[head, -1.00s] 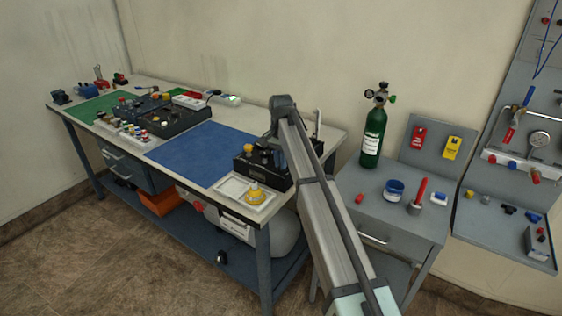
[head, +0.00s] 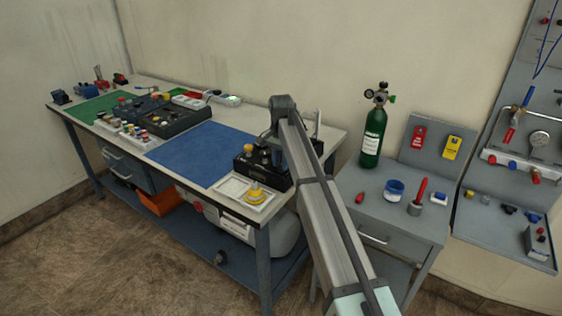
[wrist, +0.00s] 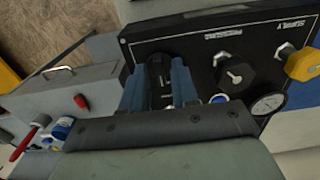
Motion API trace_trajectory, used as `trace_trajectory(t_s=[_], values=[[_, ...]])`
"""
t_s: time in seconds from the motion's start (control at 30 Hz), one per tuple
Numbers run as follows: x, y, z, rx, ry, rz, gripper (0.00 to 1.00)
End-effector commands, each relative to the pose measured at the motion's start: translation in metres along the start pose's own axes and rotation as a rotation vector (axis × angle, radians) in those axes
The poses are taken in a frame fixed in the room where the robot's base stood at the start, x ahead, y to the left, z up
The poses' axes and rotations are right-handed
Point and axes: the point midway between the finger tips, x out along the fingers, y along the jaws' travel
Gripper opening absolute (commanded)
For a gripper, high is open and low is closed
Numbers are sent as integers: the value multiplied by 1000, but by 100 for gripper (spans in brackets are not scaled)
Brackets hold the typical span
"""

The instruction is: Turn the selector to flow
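The oxygen trainer is a black box (head: 245,170) at the front right of the bench's top; its panel (wrist: 195,55) fills the upper right of the wrist view. The panel carries a yellow knob (wrist: 303,63) by the word SUPPLY, a black knob with a pale pointer (wrist: 236,76) and a round gauge (wrist: 268,104). My gripper (wrist: 160,85) is over the panel's left part, its two blue-grey fingers apart on either side of a dark knob-like part (wrist: 157,68). I cannot tell whether they touch it, or which label it points to. Its lower portion is hidden.
A white tray with a yellow part (head: 256,194) stands in front of the box, and a blue mat (head: 195,153) lies to its left. A grey side table (head: 400,222) to the right bears a green cylinder (head: 373,137), a blue-rimmed cup and a red-handled tool.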

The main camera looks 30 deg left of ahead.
Motion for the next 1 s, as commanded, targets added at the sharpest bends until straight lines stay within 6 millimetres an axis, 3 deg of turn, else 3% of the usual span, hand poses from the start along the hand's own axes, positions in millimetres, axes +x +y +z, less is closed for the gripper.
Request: trace_trajectory(t_s=[0.3, 0.47, 1.0], values=[[-1, 0, 0, 0, 0, 0, 36], [-12, 0, 0, 0, 1, -1, 36], [-109, -1, -1, 0, 1, -1, 36]])
